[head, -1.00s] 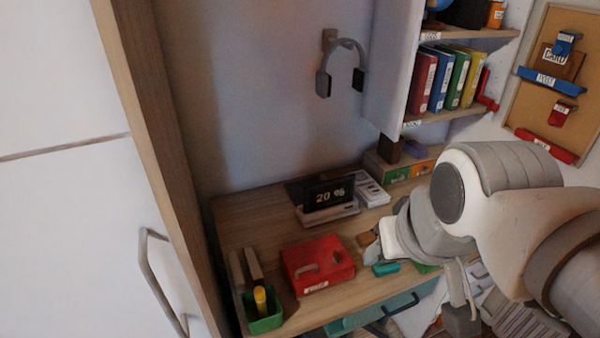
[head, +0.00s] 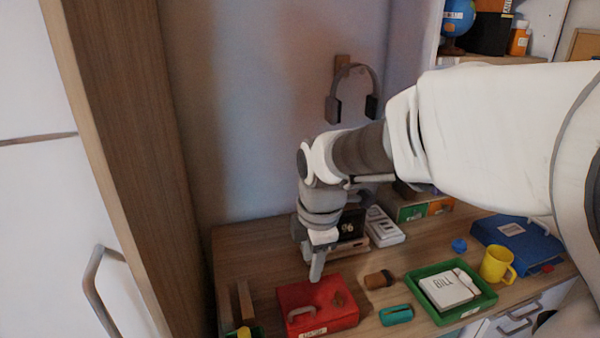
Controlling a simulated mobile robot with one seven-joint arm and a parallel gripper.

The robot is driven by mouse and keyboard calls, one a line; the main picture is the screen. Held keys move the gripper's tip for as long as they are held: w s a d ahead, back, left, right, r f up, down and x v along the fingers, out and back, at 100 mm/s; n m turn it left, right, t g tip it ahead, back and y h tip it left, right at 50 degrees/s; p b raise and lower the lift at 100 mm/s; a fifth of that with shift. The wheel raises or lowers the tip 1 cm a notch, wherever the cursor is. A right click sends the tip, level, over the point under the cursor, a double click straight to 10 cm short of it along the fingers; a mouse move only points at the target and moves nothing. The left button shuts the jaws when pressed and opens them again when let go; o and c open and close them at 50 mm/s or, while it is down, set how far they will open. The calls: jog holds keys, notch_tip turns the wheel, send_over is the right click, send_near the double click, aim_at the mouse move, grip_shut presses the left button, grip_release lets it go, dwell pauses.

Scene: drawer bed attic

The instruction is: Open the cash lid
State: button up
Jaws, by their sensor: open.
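The cash box is a red box (head: 335,312) with a handle (head: 301,312) on top and a white label on its front side. It sits on the wooden desk, and its lid looks shut. My gripper (head: 316,268) points down just behind and above the box's back edge. Its fingers are open, with nothing seen between them. I cannot tell whether a fingertip touches the box.
A small dark display (head: 350,226) stands behind my gripper. A brown stamp-like object (head: 378,280), a teal item (head: 396,315), a green tray (head: 487,303), a yellow mug (head: 497,263) and a blue binder (head: 520,238) lie to the right. A cabinet post (head: 130,150) bounds the left.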

aim_at(304, 308)
jog(key=w+f+b, duration=0.1)
jog(key=f, duration=0.4)
jog(key=w+f+b, duration=0.1)
jog(key=f, duration=0.5)
jog(key=w+a+f+b, duration=0.1)
jog(key=f, duration=0.5)
jog(key=shift+w+f+b, duration=0.1)
jog(key=shift+w+b, duration=0.05)
jog(key=shift+b, duration=0.15)
jog(key=shift+c, duration=0.2)
grip_shut()
dwell(0.5)
